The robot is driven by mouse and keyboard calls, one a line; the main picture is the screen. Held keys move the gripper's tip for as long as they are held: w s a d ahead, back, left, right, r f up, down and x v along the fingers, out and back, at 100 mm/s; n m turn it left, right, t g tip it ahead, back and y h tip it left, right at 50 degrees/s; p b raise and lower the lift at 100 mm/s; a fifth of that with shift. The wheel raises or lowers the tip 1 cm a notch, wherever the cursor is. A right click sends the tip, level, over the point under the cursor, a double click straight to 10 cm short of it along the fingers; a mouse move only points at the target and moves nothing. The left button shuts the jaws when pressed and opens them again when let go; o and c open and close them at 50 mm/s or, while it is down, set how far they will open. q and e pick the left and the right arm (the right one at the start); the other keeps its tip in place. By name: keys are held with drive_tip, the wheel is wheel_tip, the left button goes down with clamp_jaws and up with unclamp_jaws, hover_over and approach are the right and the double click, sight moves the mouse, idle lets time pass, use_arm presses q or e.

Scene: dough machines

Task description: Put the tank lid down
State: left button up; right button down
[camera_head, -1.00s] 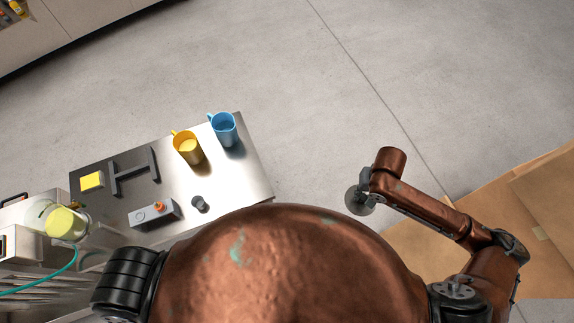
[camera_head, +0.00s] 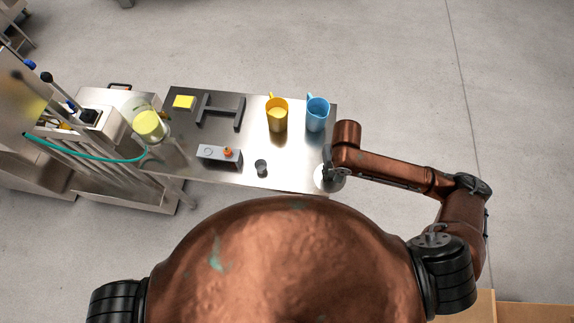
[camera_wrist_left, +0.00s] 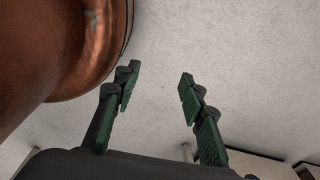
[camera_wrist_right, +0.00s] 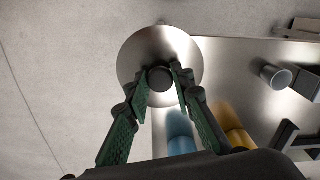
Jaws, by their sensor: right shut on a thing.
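The tank lid (camera_wrist_right: 160,48) is a round, shiny metal disc with a dark knob (camera_wrist_right: 160,78) in its middle. My right gripper (camera_wrist_right: 162,77) is shut on that knob in the right wrist view. In the head view the lid (camera_head: 330,182) shows under my right gripper (camera_head: 328,172) at the right front corner of the steel table (camera_head: 290,178). I cannot tell whether the lid touches the table. My left gripper (camera_wrist_left: 157,82) is open and empty in the left wrist view, above the floor. It is not visible in the head view.
A yellow mug (camera_head: 277,115) and a blue mug (camera_head: 317,114) stand at the table's right. A small dark cup (camera_head: 261,167), a grey box with an orange button (camera_head: 219,155), a dark H-shaped stand (camera_head: 220,110) and a yellow block (camera_head: 184,102) are further left. A machine with a clear tank (camera_head: 148,124) adjoins the table.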

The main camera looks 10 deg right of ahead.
drive_tip(key=w+a+n+p, duration=0.15)
drive_tip(key=w+a, duration=0.25)
drive_tip(key=a, duration=0.6)
drive_tip(key=w+a+n, duration=0.3)
drive_tip(key=w+a, duration=0.1)
drive_tip(key=a, duration=0.6)
drive_tip(key=w+d+f, duration=0.1)
drive_tip(key=d+f, duration=0.2)
drive_tip(key=d, duration=0.1)
drive_tip(key=w+d+f, duration=0.1)
drive_tip(key=d+f, duration=0.2)
drive_tip(key=d, duration=0.1)
drive_tip(key=w+d+f, duration=0.1)
drive_tip(key=d+f, duration=0.2)
drive_tip(key=d, duration=0.1)
drive_tip(key=shift+w+d+f+b, duration=0.25)
drive_tip(key=shift+d+f+b, duration=0.05)
drive_tip(key=shift+d+b, duration=0.1)
wheel_tip(320, 180, down, 4)
drive_tip(key=shift+d+r, duration=0.15)
use_arm(q)
drive_tip(key=shift+w+a+r, duration=0.1)
drive_tip(key=shift+w+r, duration=0.05)
drive_tip(key=shift+r, duration=0.15)
